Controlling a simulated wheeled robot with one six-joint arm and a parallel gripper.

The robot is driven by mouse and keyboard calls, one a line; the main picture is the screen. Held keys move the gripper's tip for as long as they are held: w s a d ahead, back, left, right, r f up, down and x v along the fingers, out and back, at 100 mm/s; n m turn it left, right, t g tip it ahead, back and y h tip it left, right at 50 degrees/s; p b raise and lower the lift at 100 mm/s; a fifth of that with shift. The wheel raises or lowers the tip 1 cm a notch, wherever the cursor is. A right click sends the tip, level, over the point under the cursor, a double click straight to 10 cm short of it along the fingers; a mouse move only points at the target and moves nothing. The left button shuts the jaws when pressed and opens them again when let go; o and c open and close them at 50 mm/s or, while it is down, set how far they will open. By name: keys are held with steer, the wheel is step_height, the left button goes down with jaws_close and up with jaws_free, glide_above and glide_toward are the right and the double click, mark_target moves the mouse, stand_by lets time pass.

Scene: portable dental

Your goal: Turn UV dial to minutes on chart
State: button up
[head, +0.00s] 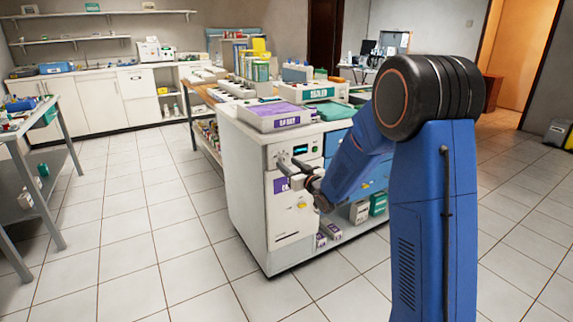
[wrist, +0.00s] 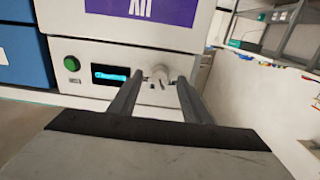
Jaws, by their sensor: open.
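The UV unit (head: 250,190) is a white cabinet with a small lit display (head: 300,149) on its upper front. In the wrist view, the pale round dial (wrist: 158,74) sits beside the lit display (wrist: 110,75), with small marks around it. My gripper (wrist: 160,80) is open, its two fingers on either side of the dial in the picture. I cannot tell whether they touch it. In the head view my gripper (head: 287,168) is at the cabinet's upper front and largely hides the dial. I cannot make out a chart with minutes or read the display.
A green button (wrist: 72,64) and a purple label (wrist: 150,8) are on the unit's front. A purple-topped box (head: 276,114) stands on the cabinet top. Blue drawers (head: 375,176) are to its right. The tiled floor (head: 150,220) to the left is clear.

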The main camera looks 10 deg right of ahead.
steer(key=shift+x, duration=1.05)
steer(key=c, duration=1)
steer(key=shift+c, duration=0.2)
steer(key=shift+m, duration=0.3)
steer(key=m, duration=0.3)
steer(key=shift+m, duration=2)
